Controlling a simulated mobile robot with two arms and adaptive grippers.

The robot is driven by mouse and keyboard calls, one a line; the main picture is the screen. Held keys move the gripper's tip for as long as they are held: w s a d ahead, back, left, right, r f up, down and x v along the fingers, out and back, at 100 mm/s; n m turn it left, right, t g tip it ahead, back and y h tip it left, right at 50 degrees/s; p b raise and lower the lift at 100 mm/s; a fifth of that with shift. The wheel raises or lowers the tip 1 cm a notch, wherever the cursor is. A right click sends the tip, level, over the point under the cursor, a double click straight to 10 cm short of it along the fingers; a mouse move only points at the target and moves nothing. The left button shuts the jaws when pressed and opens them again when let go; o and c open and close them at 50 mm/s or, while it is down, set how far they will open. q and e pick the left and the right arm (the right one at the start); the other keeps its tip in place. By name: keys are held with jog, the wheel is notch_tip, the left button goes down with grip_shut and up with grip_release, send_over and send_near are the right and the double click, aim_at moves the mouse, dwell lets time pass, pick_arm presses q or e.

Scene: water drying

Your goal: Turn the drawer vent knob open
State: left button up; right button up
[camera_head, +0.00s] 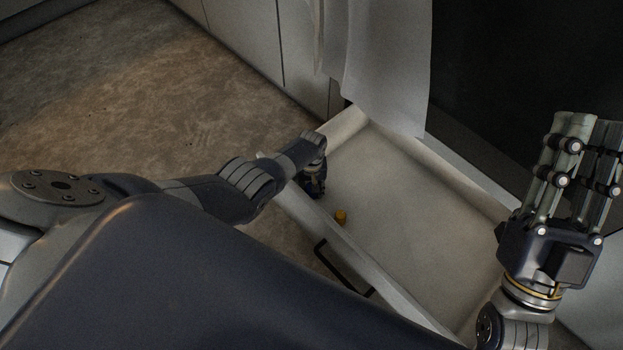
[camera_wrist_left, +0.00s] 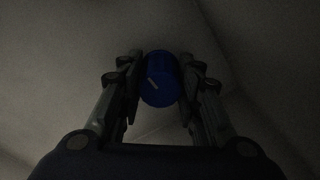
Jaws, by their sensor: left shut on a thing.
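The drawer (camera_head: 410,200) stands pulled out, a pale shallow box with a dark bar handle (camera_head: 340,270) on its front. My left gripper (camera_head: 316,188) reaches down inside it by the front wall at the left corner. In the left wrist view, my left gripper (camera_wrist_left: 160,88) is shut on a round blue knob (camera_wrist_left: 159,88), with a finger on each side. A short pale mark runs diagonally across the knob's face. The head view mostly hides the knob behind the gripper. My right gripper (camera_head: 585,135) is raised at the right, fingers up; its opening is unclear.
A small orange cap-like piece (camera_head: 341,217) is inside the drawer near the front wall, just right of my left gripper. Cabinet fronts (camera_head: 245,40) line the back; the brown floor (camera_head: 130,100) is clear.

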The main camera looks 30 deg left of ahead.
pick_arm(q)
jog(key=shift+d, duration=0.1)
jog(key=o, duration=1)
jog(key=shift+o, duration=0.2)
jog(key=shift+r, duration=0.1)
notch_tip(320, 180, up, 12)
dwell(0.3)
dwell(0.4)
